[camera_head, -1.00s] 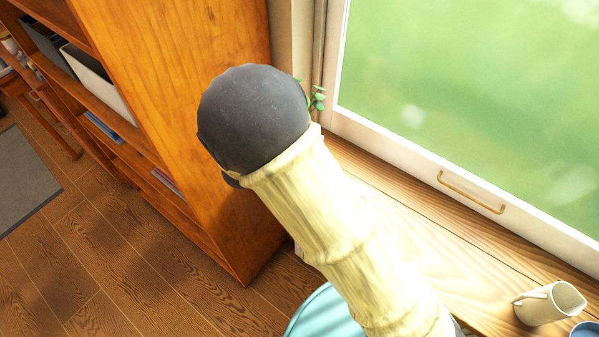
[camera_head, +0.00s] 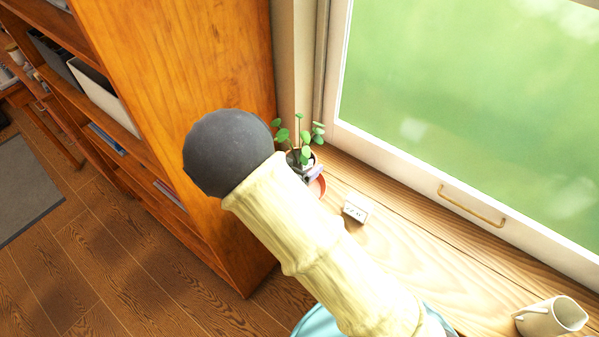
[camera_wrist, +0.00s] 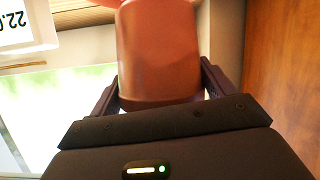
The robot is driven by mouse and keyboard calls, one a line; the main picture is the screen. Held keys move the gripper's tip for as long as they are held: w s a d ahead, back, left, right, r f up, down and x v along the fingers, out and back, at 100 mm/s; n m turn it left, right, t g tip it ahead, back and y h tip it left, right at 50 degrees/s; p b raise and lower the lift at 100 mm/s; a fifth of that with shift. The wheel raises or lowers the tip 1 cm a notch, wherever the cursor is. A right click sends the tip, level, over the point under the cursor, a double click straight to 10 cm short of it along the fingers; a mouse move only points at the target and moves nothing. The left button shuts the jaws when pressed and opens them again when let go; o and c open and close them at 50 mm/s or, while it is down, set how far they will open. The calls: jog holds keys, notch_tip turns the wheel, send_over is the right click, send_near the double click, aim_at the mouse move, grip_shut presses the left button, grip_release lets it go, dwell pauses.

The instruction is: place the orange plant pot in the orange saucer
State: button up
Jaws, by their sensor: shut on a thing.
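The orange plant pot (camera_wrist: 158,50) stands between the two dark fingers of my gripper (camera_wrist: 162,76) in the wrist view, and the fingers are shut on it. A lighter orange edge (camera_wrist: 165,4) shows at the top of that view, cut off by the frame; I cannot tell if it is the saucer. In the head view a green-leaved plant (camera_head: 305,134) rises behind my arm by the window corner. A small orange patch (camera_head: 318,187) shows below it, and I cannot tell whether it is pot or saucer. My arm hides most of this spot.
A small white block with dark figures (camera_head: 355,207) stands on the wooden sill (camera_head: 415,250), just right of the plant. A cream pitcher (camera_head: 548,317) is at the lower right. The wooden bookcase (camera_head: 190,60) stands close on the left, the window (camera_head: 450,100) behind. The middle sill is clear.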

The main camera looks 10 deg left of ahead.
jog(key=shift+w+f+p, duration=0.1)
jog(key=shift+f+p, duration=0.25)
jog(key=shift+f, duration=1.6)
jog(key=shift+f, duration=0.15)
jog(key=o, duration=1.3)
jog(key=b+v, duration=0.2)
jog(key=v, duration=1)
